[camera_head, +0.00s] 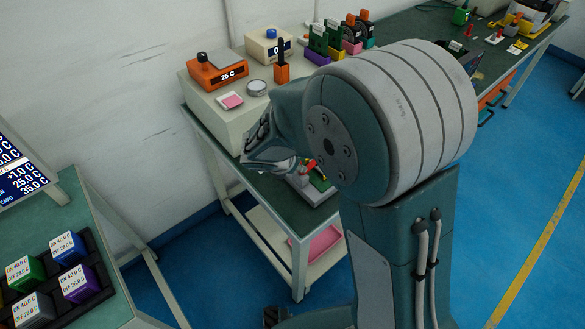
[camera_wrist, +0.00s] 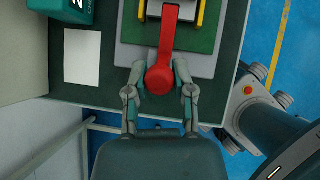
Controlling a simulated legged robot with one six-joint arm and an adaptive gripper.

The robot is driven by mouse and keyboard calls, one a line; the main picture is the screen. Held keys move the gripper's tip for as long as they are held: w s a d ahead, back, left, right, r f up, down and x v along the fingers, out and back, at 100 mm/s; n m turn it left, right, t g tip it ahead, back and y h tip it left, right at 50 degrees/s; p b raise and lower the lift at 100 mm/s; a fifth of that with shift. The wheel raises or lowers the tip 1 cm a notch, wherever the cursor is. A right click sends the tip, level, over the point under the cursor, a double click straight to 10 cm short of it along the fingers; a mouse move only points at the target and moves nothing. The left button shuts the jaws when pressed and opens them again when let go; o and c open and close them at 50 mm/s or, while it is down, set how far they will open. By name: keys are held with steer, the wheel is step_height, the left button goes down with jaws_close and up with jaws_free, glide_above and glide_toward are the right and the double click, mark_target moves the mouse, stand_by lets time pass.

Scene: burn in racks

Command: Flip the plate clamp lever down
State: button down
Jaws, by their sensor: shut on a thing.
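The red plate clamp lever (camera_wrist: 168,35) shows in the wrist view, with its round knob end (camera_wrist: 160,80) pointing toward me. My gripper (camera_wrist: 159,70) is shut on the lever, one finger on each side of the knob. The clamp sits on a green plate (camera_wrist: 207,37) over a grey base, with yellow parts beside the lever. In the head view my arm hides most of the clamp; only a little red and green (camera_head: 320,181) shows under it.
A white card (camera_wrist: 82,57) lies left of the clamp on the dark green table. In the head view an orange 25 C unit (camera_head: 217,71) and several coloured devices stand at the back. A bench with coloured blocks (camera_head: 78,284) stands at lower left. Blue floor is open at right.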

steer(key=shift+w+d+r+g+y, duration=0.1)
steer(key=shift+w+d+g+y, duration=0.3)
steer(key=shift+y, duration=0.35)
steer(key=shift+w+d+g+y, duration=0.2)
steer(key=shift+d+g+y, duration=0.15)
steer(key=shift+g+y, duration=0.35)
steer(key=shift+y, duration=0.25)
steer(key=shift+c, duration=2.2)
jaws_free()
steer(key=v, duration=1.1)
steer(key=shift+a+r, duration=0.2)
steer(key=shift+r, duration=0.2)
